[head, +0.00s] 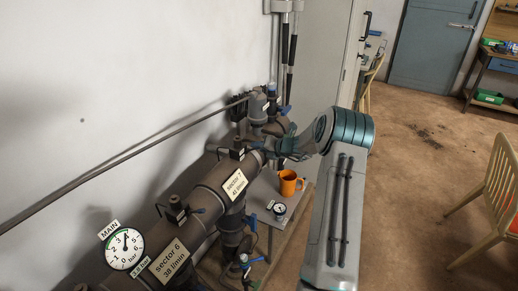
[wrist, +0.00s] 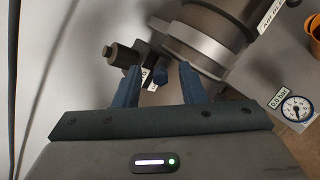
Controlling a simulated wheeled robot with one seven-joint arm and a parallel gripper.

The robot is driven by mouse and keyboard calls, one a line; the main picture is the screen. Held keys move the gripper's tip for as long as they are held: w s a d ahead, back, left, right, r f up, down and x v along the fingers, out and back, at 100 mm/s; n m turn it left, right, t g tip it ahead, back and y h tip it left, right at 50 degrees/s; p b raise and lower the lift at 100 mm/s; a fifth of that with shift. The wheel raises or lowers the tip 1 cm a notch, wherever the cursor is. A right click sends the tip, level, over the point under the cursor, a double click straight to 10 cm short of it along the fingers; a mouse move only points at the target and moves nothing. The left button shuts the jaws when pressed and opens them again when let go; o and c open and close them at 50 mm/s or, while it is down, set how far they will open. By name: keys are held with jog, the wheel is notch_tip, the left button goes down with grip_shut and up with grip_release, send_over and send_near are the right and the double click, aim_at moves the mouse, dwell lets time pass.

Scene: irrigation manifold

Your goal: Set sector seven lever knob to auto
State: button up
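The sector 7 label (head: 236,184) is on the large grey pipe in the head view, with a small dark valve unit (head: 237,153) just above it.
The sector 6 label (head: 176,260) and the MAIN gauge (head: 124,245) are nearer along the pipe. An orange mug (head: 290,184) and a small gauge (head: 279,208) are on a grey surface below my arm. A blue-handled valve (head: 244,259) is low under the pipe.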

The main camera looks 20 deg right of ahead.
jog(key=b+v, duration=0.2)
jog(key=v, duration=1)
jog(key=shift+s, duration=0.2)
jog(key=shift+r, duration=0.1)
jog(key=s+a+r+n+g, duration=0.35)
jog(key=s+a+n, duration=0.25)
jog(key=a+n, duration=0.45)
jog(key=s+a+r+n+g, duration=0.35)
jog(key=s+a+n, duration=0.25)
jog(key=a+n, duration=0.4)
jog(key=s+a+n+h, duration=0.2)
jog(key=s+a+n, duration=0.1)
jog(key=s+n, duration=0.7)
jog(key=s+a+r+n+g+h, duration=0.1)
jog(key=s+a+n+h, duration=0.1)
jog(key=s+n, duration=0.8)
jog(key=shift+s+a+r+n+g+h, duration=0.25)
jog(key=shift+s+a+n+h, duration=0.2)
jog(key=shift+s, duration=0.55)
